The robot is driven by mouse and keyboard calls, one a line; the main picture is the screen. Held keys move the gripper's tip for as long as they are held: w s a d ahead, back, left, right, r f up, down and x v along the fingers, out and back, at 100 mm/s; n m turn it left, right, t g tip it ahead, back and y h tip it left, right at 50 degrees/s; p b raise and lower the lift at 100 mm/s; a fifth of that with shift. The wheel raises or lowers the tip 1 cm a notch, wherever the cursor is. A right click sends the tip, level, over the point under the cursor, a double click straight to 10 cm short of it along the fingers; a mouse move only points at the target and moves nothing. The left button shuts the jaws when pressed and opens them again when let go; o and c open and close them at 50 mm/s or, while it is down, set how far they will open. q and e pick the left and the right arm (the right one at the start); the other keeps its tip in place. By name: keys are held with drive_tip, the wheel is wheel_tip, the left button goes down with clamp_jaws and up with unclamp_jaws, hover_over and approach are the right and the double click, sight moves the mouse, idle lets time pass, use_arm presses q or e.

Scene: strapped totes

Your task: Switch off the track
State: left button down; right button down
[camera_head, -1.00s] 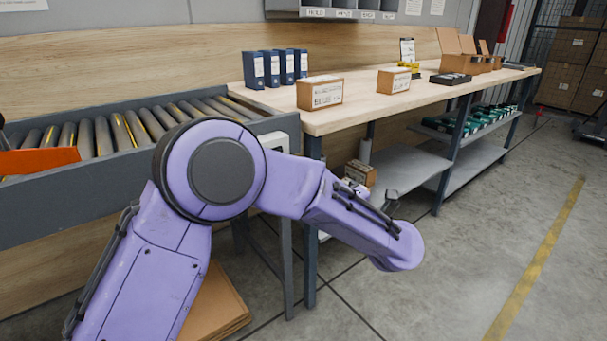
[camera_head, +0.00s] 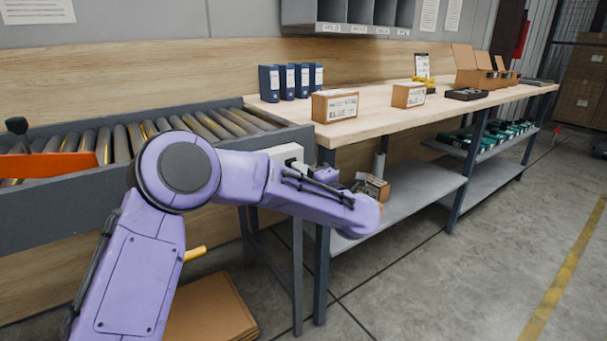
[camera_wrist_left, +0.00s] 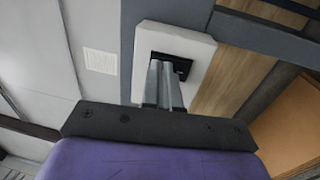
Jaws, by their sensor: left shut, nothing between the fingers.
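The track is a grey roller conveyor (camera_head: 60,205) along the wall at the left in the head view. A white switch box (camera_head: 284,152) sits at its right end, partly hidden by my arm. In the left wrist view the box (camera_wrist_left: 148,42) has a black recessed switch (camera_wrist_left: 181,66) on its face. My left gripper (camera_head: 302,168) is mostly hidden behind my forearm in the head view. In the left wrist view its two grey fingers (camera_wrist_left: 166,68) are together and empty, with tips at the black recess. I cannot tell whether they touch it. My right gripper is in neither view.
An orange plate (camera_head: 48,166) stands over the rollers. A wooden workbench (camera_head: 375,115) with blue binders (camera_head: 290,80) and small cartons adjoins at right. Its grey lower shelf (camera_head: 410,195) holds a small box. Flat cardboard (camera_head: 212,312) lies below the conveyor. The floor at right is clear.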

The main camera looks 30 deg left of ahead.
use_arm(q)
drive_tip(key=shift+r, duration=0.1)
drive_tip(key=p, duration=0.1)
drive_tip(key=r+h+p, duration=0.1)
drive_tip(key=p, duration=0.1)
drive_tip(key=shift+w+a+r+g, duration=0.15)
drive_tip(key=shift+a+r+g, duration=0.15)
drive_tip(key=shift+g, duration=0.1)
drive_tip(key=p+v, duration=0.1)
drive_tip(key=v, duration=1.3)
drive_tip(key=shift+d+r+p, duration=0.15)
drive_tip(key=shift+r+p, duration=0.15)
drive_tip(key=shift+r, duration=0.05)
